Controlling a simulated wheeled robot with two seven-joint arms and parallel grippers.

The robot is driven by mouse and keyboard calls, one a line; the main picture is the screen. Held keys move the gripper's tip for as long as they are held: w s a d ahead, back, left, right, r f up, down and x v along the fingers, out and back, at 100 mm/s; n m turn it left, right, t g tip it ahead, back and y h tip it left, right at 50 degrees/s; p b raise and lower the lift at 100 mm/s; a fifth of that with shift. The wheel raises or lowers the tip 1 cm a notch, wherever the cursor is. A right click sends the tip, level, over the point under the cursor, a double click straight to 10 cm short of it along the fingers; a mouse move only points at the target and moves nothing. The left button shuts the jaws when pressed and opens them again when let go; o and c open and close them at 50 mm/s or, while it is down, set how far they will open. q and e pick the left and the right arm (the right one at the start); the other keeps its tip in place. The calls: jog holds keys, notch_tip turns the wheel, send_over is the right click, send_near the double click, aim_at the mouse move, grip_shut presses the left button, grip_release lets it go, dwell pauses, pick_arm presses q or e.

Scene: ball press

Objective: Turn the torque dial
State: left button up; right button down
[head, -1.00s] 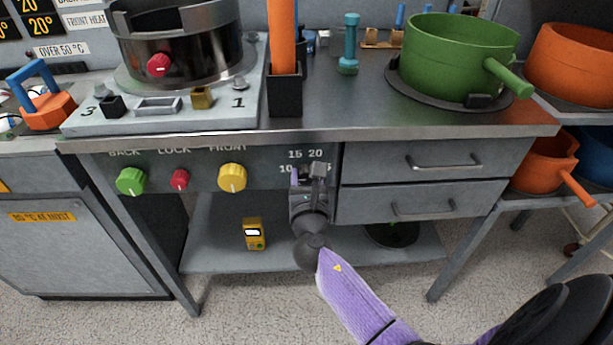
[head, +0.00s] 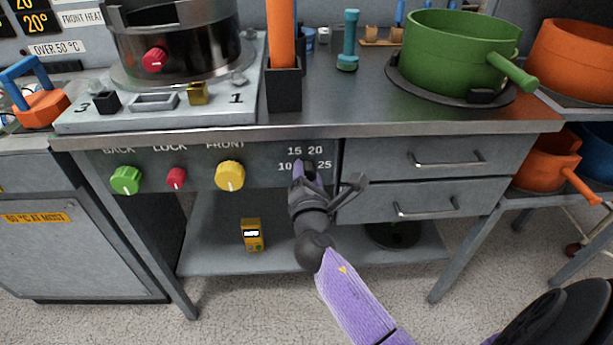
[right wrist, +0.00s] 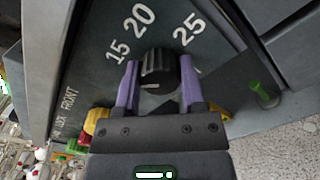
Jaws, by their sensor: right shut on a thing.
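The torque dial (right wrist: 159,70) is a dark ribbed knob with a pale pointer line, on the panel with the printed numbers 15, 20 and 25. In the right wrist view it sits between the two purple fingers of my right gripper (right wrist: 159,88), which is shut on it. In the head view my right gripper (head: 306,170) is at the panel just below the numbers and hides the dial. My left gripper is not in view.
Green (head: 125,180), red (head: 176,178) and yellow (head: 229,175) knobs sit left on the same panel. Two drawers with handles (head: 448,162) are close on the right. The worktop edge (head: 300,132) overhangs above. A yellow meter (head: 252,235) stands on the lower shelf.

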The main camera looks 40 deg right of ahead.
jog(key=shift+m, duration=0.7)
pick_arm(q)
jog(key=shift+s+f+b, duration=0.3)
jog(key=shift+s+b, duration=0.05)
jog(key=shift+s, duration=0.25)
pick_arm(e)
jog(key=shift+m, duration=0.8)
jog(key=shift+c, duration=0.9)
grip_release()
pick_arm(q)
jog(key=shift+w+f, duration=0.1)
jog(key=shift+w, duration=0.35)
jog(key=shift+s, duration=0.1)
